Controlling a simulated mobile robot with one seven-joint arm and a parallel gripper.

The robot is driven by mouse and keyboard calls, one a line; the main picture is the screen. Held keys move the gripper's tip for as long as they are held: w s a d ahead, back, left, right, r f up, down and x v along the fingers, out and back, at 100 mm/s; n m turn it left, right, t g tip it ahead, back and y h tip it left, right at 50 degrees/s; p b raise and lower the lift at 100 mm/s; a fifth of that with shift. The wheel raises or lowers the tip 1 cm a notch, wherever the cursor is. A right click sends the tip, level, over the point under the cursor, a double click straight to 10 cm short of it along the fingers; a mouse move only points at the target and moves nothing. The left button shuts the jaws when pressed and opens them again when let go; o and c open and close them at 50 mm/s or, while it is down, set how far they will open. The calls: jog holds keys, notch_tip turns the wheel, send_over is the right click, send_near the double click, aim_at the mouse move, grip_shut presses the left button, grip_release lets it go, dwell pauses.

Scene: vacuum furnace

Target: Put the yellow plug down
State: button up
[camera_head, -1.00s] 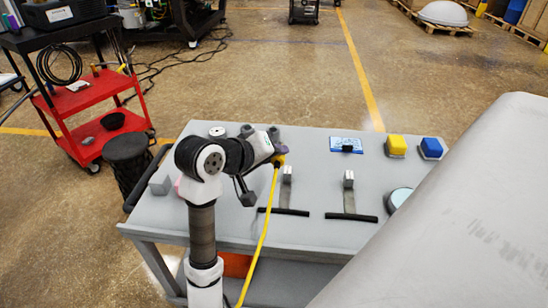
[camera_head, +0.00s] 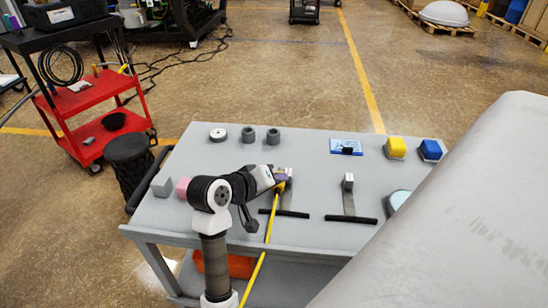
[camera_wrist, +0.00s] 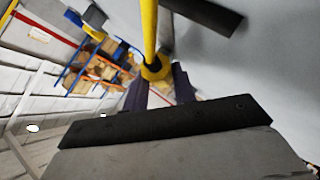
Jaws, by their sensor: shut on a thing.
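The yellow plug (camera_wrist: 155,69) with its yellow cable is between the two dark fingers of my gripper (camera_wrist: 160,88) in the wrist view. My gripper (camera_head: 281,181) is shut on it in the head view, near the left metal stand on the grey table (camera_head: 310,230). The plug (camera_head: 279,188) shows as a small yellow part below the fingers, and its cable hangs down over the table's front edge. I cannot tell whether the plug touches the table or the stand.
Two metal stands with black bars are on the table; the right one (camera_head: 348,200) is clear. A large grey surface covers the right.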

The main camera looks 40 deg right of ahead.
jog(key=shift+f+b, duration=0.65)
jog(key=shift+b, duration=0.3)
jog(key=o, duration=1)
jog(key=r+p, duration=0.2)
jog(key=p, duration=0.1)
jog(key=shift+w+a, duration=0.1)
jog(key=shift+b+v, duration=2.15)
jog(key=shift+v, duration=3.65)
